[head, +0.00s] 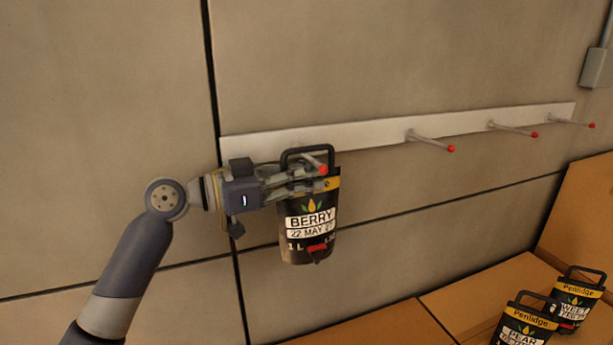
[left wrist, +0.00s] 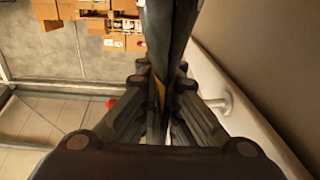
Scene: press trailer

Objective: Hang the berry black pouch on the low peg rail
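The berry black pouch (head: 309,245) hangs roughly upright in front of the wall, its label facing me. My left gripper (head: 308,182) comes from the left and is shut on the pouch's upper part, below its black loop handle (head: 308,150). The low peg rail (head: 370,136) is the white strip behind. The leftmost peg's red tip (head: 322,169) shows inside the handle loop. In the left wrist view the pouch (left wrist: 166,30) is edge-on between the fingers, with the red tip (left wrist: 111,103) on one side and the rail (left wrist: 215,75) on the other. My right gripper is out of view.
Three more red-tipped pegs (head: 432,141) to the right are bare. Two other pouches, pear (head: 522,325) and another (head: 577,303), stand at the lower right among cardboard boxes (head: 470,300). A grey box (head: 594,67) is on the wall.

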